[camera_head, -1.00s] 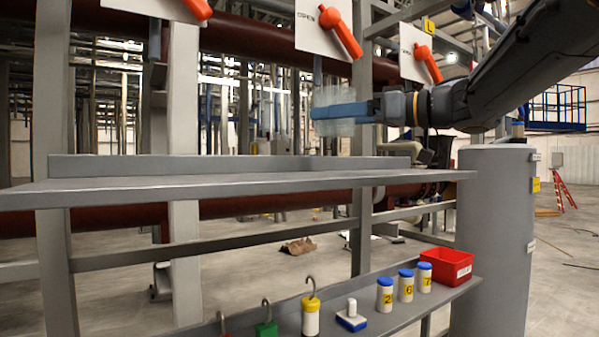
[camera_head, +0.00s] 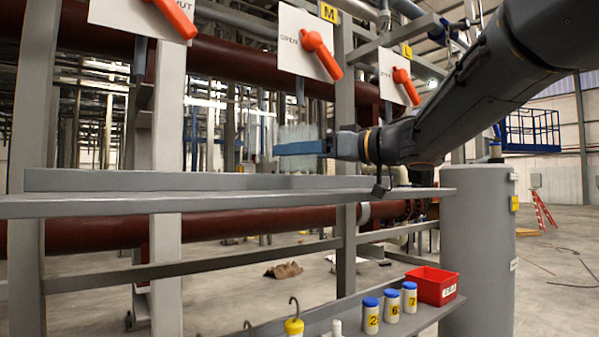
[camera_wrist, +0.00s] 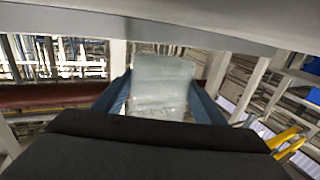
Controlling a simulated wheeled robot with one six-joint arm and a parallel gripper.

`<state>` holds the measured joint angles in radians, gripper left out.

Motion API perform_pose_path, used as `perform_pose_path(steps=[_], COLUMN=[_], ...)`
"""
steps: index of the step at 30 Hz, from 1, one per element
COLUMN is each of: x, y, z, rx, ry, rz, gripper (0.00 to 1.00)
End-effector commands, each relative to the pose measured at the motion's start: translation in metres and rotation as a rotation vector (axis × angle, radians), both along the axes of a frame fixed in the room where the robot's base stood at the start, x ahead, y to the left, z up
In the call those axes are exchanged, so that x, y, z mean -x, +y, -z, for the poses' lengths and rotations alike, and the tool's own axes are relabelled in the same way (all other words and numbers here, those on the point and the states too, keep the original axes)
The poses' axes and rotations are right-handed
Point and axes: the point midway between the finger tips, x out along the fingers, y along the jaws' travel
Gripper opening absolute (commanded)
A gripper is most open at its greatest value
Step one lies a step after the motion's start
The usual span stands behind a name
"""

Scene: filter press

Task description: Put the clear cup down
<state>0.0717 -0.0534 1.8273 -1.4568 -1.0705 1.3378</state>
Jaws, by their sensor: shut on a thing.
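The clear cup (camera_head: 298,138) is held by my gripper (camera_head: 300,148) at the back of the upper grey shelf (camera_head: 200,205), in the head view. The cup looks upright, and its lower part shows just above the shelf's raised back edge. I cannot tell whether it touches the shelf. In the wrist view the see-through cup (camera_wrist: 163,85) sits between both blue fingers (camera_wrist: 163,100), which are shut on it. The far side of the cup is hard to make out.
Several orange-handled levers on white plates (camera_head: 313,40) hang above. A grey cylinder (camera_head: 477,255) stands at right. The upper shelf's left part is clear.

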Motion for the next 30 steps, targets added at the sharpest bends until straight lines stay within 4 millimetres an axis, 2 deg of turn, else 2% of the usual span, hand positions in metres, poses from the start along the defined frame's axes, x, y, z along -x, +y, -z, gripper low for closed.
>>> perform_pose_path(steps=[9,22,23,24,26,30], x=[0.0,0.0,0.0,0.0,0.0,0.0], y=[0.0,0.0,0.0,0.0,0.0,0.0], z=[0.037,0.043,0.043,0.043,0.043,0.043], rx=[0.0,-0.001,0.0,0.0,0.0,0.0], ry=[0.004,0.001,0.0,0.0,0.0,0.0], rz=[0.0,0.0,0.0,0.0,0.0,0.0], gripper=[0.38,0.38,0.68,0.74,0.83,0.83])
